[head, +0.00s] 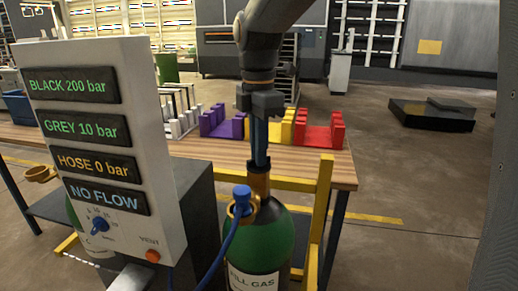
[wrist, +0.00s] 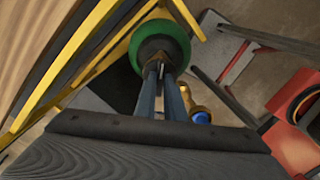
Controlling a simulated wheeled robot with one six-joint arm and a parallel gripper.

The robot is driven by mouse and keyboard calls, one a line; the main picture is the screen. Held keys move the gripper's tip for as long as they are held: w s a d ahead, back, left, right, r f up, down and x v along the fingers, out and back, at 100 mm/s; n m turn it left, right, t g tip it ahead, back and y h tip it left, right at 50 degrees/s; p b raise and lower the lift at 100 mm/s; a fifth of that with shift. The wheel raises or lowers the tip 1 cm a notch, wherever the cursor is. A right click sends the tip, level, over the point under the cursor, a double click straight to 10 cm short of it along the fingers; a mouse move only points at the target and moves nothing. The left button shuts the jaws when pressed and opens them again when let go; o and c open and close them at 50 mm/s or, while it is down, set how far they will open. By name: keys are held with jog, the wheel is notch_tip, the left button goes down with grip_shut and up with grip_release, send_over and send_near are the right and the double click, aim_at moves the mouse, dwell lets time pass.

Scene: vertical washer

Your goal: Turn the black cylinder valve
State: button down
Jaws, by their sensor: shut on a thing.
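The cylinder (head: 262,238) with a green shoulder and a "FILL GAS" label stands upright in the head view. Its dark valve top (head: 259,180) sits at the neck. My gripper (head: 260,162) points straight down with its narrow blue-grey fingers shut on the valve top. In the wrist view my gripper (wrist: 161,72) reaches over the green shoulder (wrist: 172,48), and the fingers largely hide the valve. A brass fitting with a blue cap (head: 242,193) and a blue hose is on the cylinder's left side; the cap also shows in the wrist view (wrist: 202,117).
A panel (head: 150,160) at left reads BLACK 200 bar, GREY 10 bar, HOSE 0 bar, NO FLOW. A yellow frame (head: 323,210) stands beside the cylinder. A wooden bench (head: 338,176) with purple, yellow and red racks (head: 318,136) is behind.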

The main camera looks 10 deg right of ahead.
jog(key=m+p, duration=0.3)
jog(key=shift+r+m, duration=0.15)
jog(key=shift+m, duration=0.25)
jog(key=m+p, duration=0.3)
jog(key=m, duration=0.1)
jog(key=shift+m+p, duration=0.3)
jog(key=shift+p, duration=0.05)
jog(key=m+p, duration=0.2)
jog(key=m, duration=0.2)
jog(key=shift+m+p, duration=0.3)
jog(key=shift+p, duration=0.1)
jog(key=shift+m+p, duration=1)
jog(key=shift+m, duration=1.1)
jog(key=c, duration=1.8)
grip_release()
jog(key=shift+c, duration=0.2)
jog(key=shift+r+b, duration=1)
jog(key=shift+r, duration=2.8)
